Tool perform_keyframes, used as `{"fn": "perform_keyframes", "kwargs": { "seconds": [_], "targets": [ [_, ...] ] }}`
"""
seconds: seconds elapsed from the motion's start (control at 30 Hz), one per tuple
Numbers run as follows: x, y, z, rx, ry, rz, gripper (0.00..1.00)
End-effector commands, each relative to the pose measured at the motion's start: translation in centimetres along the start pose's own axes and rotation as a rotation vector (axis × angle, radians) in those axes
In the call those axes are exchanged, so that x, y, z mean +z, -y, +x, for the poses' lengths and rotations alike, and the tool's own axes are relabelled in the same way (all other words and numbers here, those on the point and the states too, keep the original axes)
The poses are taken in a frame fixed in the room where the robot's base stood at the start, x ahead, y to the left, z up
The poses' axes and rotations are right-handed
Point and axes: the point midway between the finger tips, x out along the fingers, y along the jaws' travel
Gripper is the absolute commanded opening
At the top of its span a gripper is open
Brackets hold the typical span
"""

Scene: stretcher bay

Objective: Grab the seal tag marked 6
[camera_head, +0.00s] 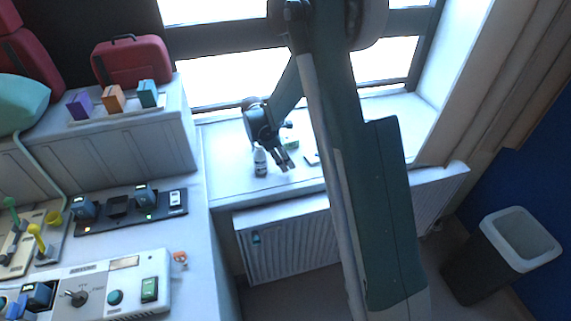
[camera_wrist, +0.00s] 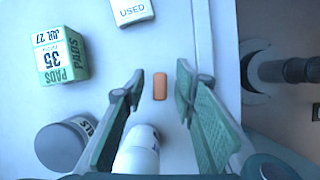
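A small orange tag-like piece (camera_wrist: 160,86) lies flat on the white sill in the wrist view. No number can be read on it, so I cannot tell whether it is the seal tag marked 6. My gripper (camera_wrist: 161,72) is open, with one green-padded finger on each side of the orange piece in the picture. The fingers look apart from it, and nothing is held. In the head view my gripper (camera_head: 284,162) points down over the window sill, and I cannot make out the orange piece there.
A white bottle (camera_wrist: 137,152) stands close by the left finger; it also shows in the head view (camera_head: 260,163). A green-and-white PADS box (camera_wrist: 60,56), a grey round container (camera_wrist: 62,146) and a white piece marked USED (camera_wrist: 131,11) are nearby. The sill edge lies to the right.

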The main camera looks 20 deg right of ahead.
Motion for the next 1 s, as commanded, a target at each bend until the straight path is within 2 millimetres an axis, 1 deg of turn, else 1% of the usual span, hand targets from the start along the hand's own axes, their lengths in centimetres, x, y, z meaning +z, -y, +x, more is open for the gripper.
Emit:
{"fn": "perform_keyframes", "kwargs": {
  "seconds": [0.03,0.1,0.2,0.67,0.87,1.0],
  "targets": [
    [0.0,0.0,0.0,0.0,0.0,0.0,0.24],
    [0.0,0.0,0.0,0.0,0.0,0.0,0.15],
    [0.0,0.0,0.0,0.0,0.0,0.0,0.04],
    [0.1,0.0,-0.3,0.0,0.0,0.0,0.04],
    [0.6,0.0,-1.5,0.0,0.0,0.0,0.04],
    [1.2,0.0,-3.0,0.0,0.0,0.0,0.04]
  ]
}}
